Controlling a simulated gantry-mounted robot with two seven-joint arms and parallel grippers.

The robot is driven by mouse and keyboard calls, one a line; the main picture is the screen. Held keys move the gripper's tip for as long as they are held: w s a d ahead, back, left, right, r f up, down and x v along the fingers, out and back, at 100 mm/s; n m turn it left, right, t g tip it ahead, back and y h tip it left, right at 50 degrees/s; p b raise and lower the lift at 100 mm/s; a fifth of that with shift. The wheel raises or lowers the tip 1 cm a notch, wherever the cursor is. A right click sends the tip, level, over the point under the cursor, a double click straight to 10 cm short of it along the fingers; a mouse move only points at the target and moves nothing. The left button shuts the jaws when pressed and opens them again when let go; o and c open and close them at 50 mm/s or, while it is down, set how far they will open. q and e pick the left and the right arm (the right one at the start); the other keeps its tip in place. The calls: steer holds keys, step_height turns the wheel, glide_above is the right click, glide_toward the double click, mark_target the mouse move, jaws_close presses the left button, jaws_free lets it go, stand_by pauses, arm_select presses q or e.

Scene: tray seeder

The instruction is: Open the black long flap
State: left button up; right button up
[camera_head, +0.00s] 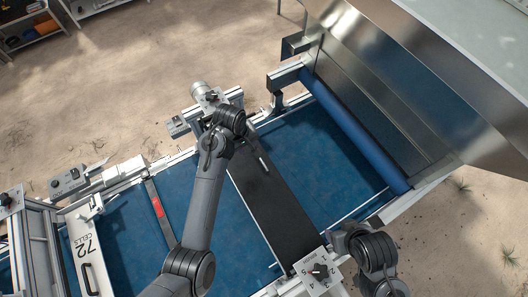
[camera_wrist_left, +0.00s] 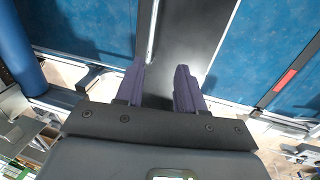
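The black long flap (camera_head: 262,195) is a flat dark panel lying across the blue belt, between the upper rail and the lower right rail. A thin silver bar (camera_head: 263,160) shows at its right edge near the upper end. In the left wrist view, the flap (camera_wrist_left: 188,35) runs away between the fingers, with the silver bar (camera_wrist_left: 152,35) along its left edge. My left gripper (camera_wrist_left: 159,72) is open over the flap's end, with nothing visible between its fingers. In the head view its fingers are mostly hidden under my wrist. My right gripper cannot be seen.
A blue roller (camera_head: 355,132) and a large metal hopper (camera_head: 400,80) are to the right. A white "72 cells" plate (camera_head: 92,265) is at the lower left. A control box with a dial (camera_head: 318,272) stands by the flap's lower end. Blue belt (camera_head: 320,150) lies on both sides.

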arm_select(q)
steer(key=d, duration=0.1)
glide_above(257, 160)
step_height(257, 160, down, 10)
steer(key=shift+s+d+r, duration=0.1)
stand_by(0.4)
jaws_close()
stand_by(0.3)
